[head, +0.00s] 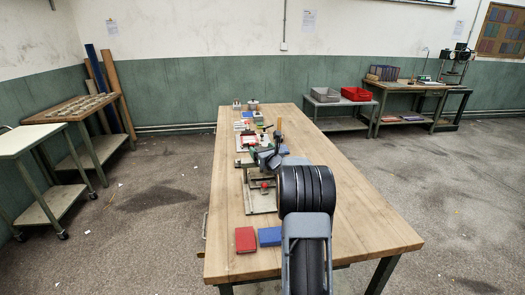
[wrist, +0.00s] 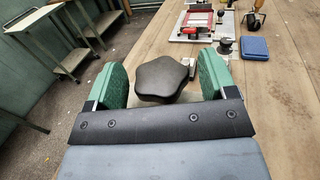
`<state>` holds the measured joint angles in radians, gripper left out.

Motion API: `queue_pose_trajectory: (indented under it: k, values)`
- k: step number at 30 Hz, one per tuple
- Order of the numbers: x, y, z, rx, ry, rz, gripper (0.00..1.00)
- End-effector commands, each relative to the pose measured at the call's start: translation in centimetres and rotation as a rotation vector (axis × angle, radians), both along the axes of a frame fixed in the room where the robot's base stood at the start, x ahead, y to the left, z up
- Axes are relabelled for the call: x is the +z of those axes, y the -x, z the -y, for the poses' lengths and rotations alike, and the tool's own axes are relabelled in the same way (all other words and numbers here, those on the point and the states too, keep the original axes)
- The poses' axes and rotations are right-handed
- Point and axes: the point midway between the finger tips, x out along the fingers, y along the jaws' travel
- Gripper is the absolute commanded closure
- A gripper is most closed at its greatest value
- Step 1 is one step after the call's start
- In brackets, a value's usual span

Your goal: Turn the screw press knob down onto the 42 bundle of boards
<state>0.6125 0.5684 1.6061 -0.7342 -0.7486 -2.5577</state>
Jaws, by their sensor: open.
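The black star-shaped knob (wrist: 160,80) of the screw press shows in the middle of the wrist view. My gripper (wrist: 160,65) is open, with one green finger on each side of the knob and visible gaps between. It holds nothing. In the head view the press base plate (head: 262,202) lies on the long bench, partly behind my arm. A small red part (head: 264,185) shows within the press. The bundle of boards under the knob is hidden in the wrist view, and no number 42 is readable.
A red block (head: 245,239) and a blue block (head: 270,236) lie on the near end of the wooden bench (head: 375,228). Further along stand a red-framed fixture (wrist: 198,22), a blue pad (wrist: 255,47) and small tools. The right side of the bench is clear.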

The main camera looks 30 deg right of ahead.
Motion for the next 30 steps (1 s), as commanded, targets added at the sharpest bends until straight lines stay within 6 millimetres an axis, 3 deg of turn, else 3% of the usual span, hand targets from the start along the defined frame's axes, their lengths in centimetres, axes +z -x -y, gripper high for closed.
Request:
queue_pose_trajectory:
  k: [5,21,30]
  values:
    - [-0.01,0.01,0.00,0.000,0.000,0.000,0.22]
    - [0.00,0.04,0.00,0.000,0.000,0.000,0.72]
    - [-0.51,-0.08,0.07,-0.027,0.006,0.001,0.72]
